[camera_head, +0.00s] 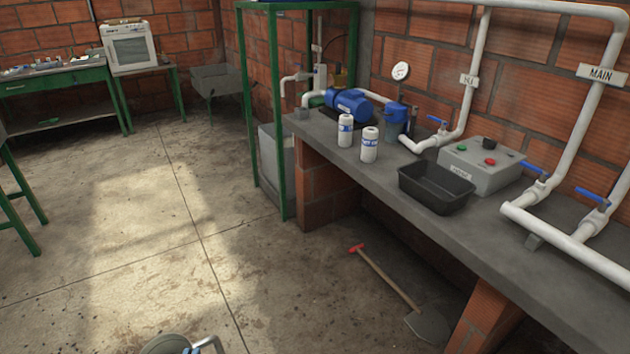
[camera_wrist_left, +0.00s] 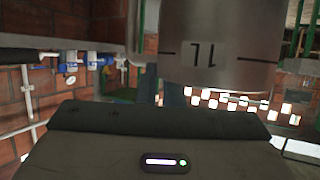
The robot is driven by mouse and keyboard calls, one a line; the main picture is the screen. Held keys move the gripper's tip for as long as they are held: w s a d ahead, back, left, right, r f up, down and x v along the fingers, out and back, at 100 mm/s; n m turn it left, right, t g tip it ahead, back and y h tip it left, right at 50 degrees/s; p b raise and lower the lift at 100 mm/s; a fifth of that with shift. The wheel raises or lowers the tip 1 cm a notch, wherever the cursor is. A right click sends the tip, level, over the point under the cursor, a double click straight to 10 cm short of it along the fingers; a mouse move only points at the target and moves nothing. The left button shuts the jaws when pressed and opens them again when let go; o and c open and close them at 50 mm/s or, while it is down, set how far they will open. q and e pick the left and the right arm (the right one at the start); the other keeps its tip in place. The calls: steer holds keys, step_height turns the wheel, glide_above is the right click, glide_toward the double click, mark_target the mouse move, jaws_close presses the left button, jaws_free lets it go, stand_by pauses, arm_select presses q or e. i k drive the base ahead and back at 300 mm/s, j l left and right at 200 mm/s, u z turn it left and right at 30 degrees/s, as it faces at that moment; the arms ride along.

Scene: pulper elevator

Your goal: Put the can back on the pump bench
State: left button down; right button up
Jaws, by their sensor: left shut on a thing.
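The can is a grey metal vessel marked 1L, seen upside down and large in the left wrist view (camera_wrist_left: 215,45). In the head view only its round top and handle show at the bottom edge (camera_head: 168,344). My left gripper (camera_head: 190,350) is shut on the can, out over the floor and away from the bench; its fingers are mostly hidden. The pump bench (camera_head: 545,285) is the grey concrete counter along the brick wall at the right, with a blue pump (camera_head: 348,103) at its far end. My right gripper is not in view.
Two white bottles (camera_head: 345,131) (camera_head: 369,145), a black tray (camera_head: 436,187) and a grey control box (camera_head: 482,165) stand on the bench. White pipes (camera_head: 560,235) occupy its near right part. A shovel (camera_head: 390,280) lies on the floor beside the bench. A green frame (camera_head: 278,120) stands at its far end.

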mark_target(333, 136)
steer(key=i+z, duration=0.15)
steer(key=i, duration=0.45)
steer(key=i+j+z, duration=0.1)
steer(key=i, duration=0.45)
steer(key=i+j+z, duration=0.15)
steer(key=i, duration=0.45)
steer(key=j, duration=0.1)
